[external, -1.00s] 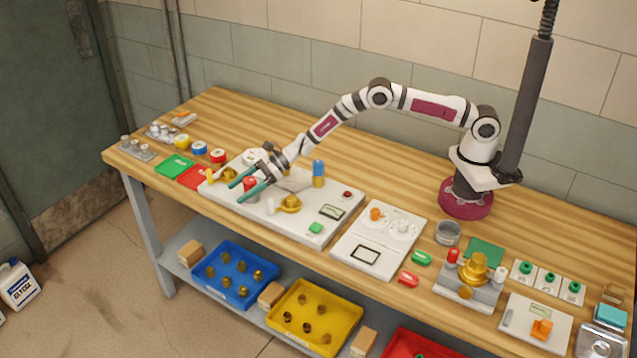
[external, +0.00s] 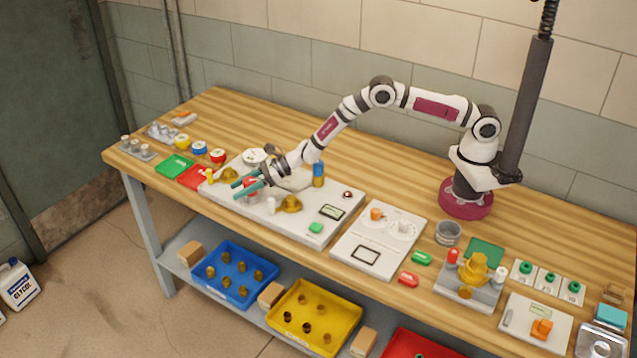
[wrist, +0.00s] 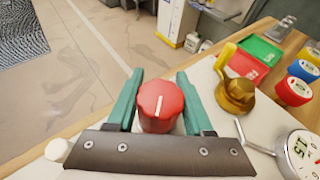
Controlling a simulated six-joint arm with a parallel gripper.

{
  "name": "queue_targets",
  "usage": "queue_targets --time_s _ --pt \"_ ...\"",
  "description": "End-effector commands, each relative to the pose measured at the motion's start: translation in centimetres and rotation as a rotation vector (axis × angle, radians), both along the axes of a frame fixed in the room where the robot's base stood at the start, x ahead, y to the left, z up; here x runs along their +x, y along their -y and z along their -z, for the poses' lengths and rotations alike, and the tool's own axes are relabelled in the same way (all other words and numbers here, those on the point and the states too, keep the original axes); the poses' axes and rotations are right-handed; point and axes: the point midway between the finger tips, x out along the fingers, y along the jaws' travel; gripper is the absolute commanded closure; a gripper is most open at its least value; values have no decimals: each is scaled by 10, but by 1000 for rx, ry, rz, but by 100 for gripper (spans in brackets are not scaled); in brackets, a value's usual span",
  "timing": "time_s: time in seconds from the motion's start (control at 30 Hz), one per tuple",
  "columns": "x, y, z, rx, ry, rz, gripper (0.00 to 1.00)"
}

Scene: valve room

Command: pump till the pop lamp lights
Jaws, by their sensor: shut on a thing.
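My gripper (external: 241,188) is over the left part of a long white panel (external: 220,197). In the wrist view its two teal fingers (wrist: 160,76) stand on either side of a red knob (wrist: 160,105) with a white line on top, and are shut on it. In the external view the red knob (external: 251,186) is partly hidden by the fingers. A small red dome (external: 347,195), possibly the lamp, sits at the panel's right; I cannot tell if it is lit. A round white gauge (wrist: 304,153) is partly in the wrist view.
A brass valve body (wrist: 235,92) with a yellow lever stands right beside the knob. A blue and yellow cylinder (external: 318,174) and a second brass fitting (external: 291,204) stand on the panel. Red, blue and yellow round caps are beyond.

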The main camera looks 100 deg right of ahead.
Motion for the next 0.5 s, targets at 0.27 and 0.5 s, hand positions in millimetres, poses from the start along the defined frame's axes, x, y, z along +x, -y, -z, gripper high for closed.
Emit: queue_targets --time_s 0.27,0.5 --pt "1 0 -2 1 4 0 39" --pt "0 0 -1 1 2 -1 18"
